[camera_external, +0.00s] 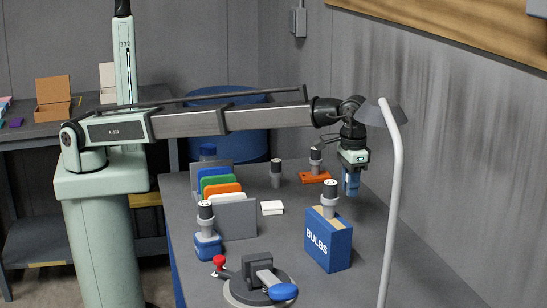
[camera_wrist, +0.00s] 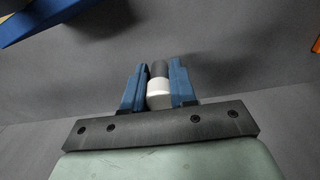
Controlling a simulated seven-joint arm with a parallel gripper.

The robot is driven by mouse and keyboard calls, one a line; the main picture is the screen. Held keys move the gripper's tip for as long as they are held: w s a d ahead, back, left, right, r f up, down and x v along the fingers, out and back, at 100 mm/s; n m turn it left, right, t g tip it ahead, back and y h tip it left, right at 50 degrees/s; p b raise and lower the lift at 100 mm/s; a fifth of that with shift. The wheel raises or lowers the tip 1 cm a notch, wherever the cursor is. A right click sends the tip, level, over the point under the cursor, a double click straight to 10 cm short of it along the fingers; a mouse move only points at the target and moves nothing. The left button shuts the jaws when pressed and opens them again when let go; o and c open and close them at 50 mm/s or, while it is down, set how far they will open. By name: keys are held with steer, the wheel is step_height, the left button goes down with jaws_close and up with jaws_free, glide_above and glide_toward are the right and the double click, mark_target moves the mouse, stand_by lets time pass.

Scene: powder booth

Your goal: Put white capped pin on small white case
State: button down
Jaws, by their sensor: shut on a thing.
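My gripper (camera_external: 351,184) is at the right of the table, behind the blue BULBS box and right of the orange block. In the wrist view its blue fingers (camera_wrist: 159,88) are shut on a short cylinder, the white capped pin (camera_wrist: 159,86), with a white band and dark grey parts. In the external view the fingers hide the pin. I cannot tell its exact height above the table. The small white case (camera_external: 271,208) lies flat on the table, left of my gripper, between the file rack and the BULBS box. Its top looks bare.
Similar pins stand on the table (camera_external: 276,173), the orange block (camera_external: 315,160) and a blue block (camera_external: 207,244). A file rack (camera_external: 236,218), a clamp-like tool (camera_external: 259,276) and a lamp (camera_external: 393,190) stand nearby.

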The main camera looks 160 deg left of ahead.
steer(key=s+d+r, duration=0.3)
steer(key=s+d, duration=0.4)
steer(key=s, duration=0.1)
steer(key=m, duration=0.3)
glide_toward(272, 204)
steer(key=shift+f, duration=3.2)
steer(key=c, duration=0.9)
jaws_free()
steer(key=shift+f, duration=0.1)
step_height(272, 204, up, 12)
